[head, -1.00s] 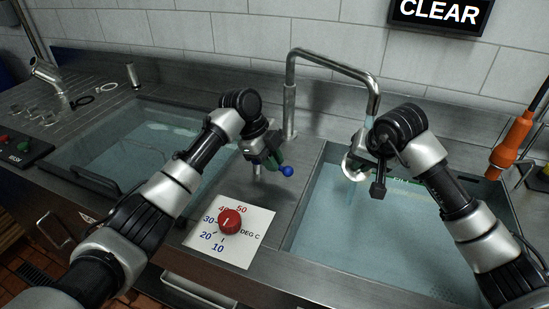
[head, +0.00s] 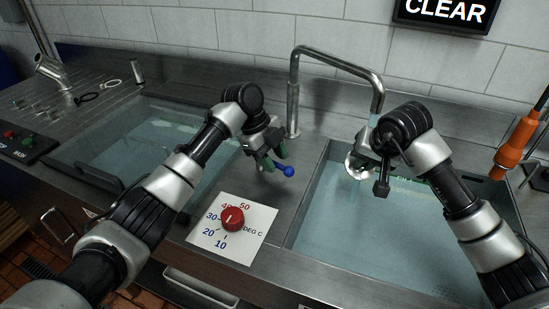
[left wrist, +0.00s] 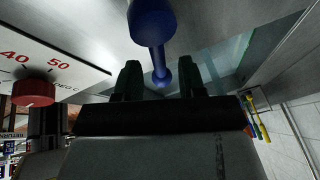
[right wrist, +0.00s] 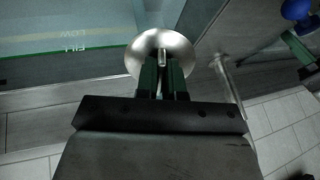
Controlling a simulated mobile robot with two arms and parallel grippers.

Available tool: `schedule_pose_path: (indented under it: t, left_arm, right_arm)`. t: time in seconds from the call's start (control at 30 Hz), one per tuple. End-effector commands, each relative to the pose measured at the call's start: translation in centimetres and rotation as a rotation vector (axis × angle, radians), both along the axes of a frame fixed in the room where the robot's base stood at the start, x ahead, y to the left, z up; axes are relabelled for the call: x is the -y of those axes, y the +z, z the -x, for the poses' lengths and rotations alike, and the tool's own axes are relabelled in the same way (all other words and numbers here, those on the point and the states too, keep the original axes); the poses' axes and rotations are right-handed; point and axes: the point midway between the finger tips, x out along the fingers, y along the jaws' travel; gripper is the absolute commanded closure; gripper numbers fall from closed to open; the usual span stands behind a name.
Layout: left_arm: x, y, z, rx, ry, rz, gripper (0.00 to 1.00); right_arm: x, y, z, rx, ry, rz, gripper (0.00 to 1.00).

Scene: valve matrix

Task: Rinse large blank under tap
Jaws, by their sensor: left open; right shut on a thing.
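The large blank, a shiny metal disc (head: 354,167), is held over the right basin, just below and left of the tap spout (head: 377,102). My right gripper (right wrist: 163,77) is shut on it near its middle. A faint bluish streak shows under the spout; the arm hides where it lands. My left gripper (head: 272,158) is open beside the blue-knobbed tap lever (head: 288,171). In the left wrist view, the lever's blue knobs (left wrist: 152,22) lie ahead of and between the open fingers. I cannot tell whether they touch.
The right basin (head: 320,215) holds water. A red temperature dial (head: 232,218) on a white plate sits in front of the lever. Another filled basin (head: 130,135) is at left. An orange-handled tool (head: 515,145) hangs at right. A sign (head: 445,12) reads CLEAR.

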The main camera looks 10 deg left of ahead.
Motion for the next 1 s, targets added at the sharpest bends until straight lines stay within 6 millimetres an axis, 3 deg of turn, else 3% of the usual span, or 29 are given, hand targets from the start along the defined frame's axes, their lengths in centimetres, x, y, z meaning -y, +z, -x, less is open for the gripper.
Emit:
schedule_pose_path:
  t: [0.53,0.7,1.0]
  left_arm:
    - [-4.3,9.2,-0.7,0.003,0.002,0.000,0.60]
    - [-4.8,10.4,-0.7,0.001,0.001,0.000,0.60]
    - [-4.9,10.5,-0.7,0.001,0.000,0.001,0.60]
  right_arm:
    - [0.0,0.1,0.0,0.001,0.000,-0.001,1.00]
    - [0.0,0.0,0.0,0.001,0.000,-0.001,1.00]
    - [0.0,0.1,0.0,0.001,0.000,-0.001,1.00]
